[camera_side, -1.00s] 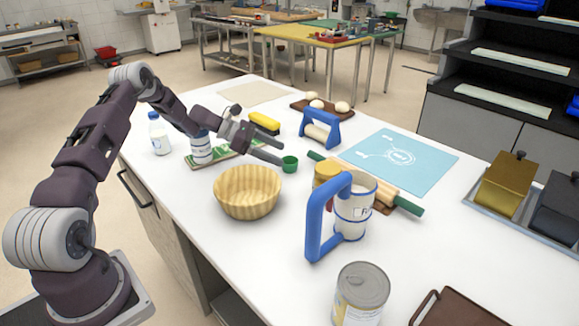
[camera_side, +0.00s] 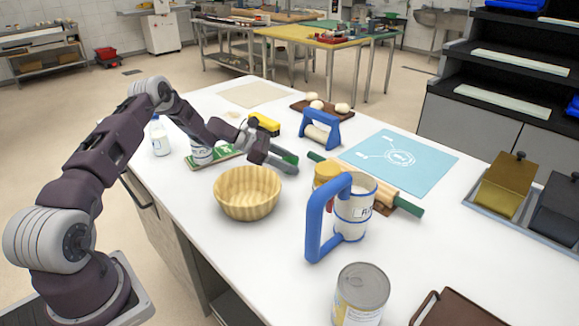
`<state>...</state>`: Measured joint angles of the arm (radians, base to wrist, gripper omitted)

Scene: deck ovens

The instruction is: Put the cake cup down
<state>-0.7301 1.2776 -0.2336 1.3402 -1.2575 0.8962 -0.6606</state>
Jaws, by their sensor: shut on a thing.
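The small green cake cup (camera_side: 289,156) is at the tip of my gripper (camera_side: 286,159), near the middle of the white counter. The dark grey fingers are shut on it and hide most of it, so only a little green shows. The cup is low over the counter; I cannot tell whether its base touches.
A ribbed yellow bowl (camera_side: 247,193) stands just in front of my gripper. A rolling pin (camera_side: 388,194), a blue-handled sifter (camera_side: 354,212) and a yellow-lidded jar (camera_side: 326,173) are to the right. A blue-framed roller (camera_side: 320,128) stands behind. Some bare counter lies between.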

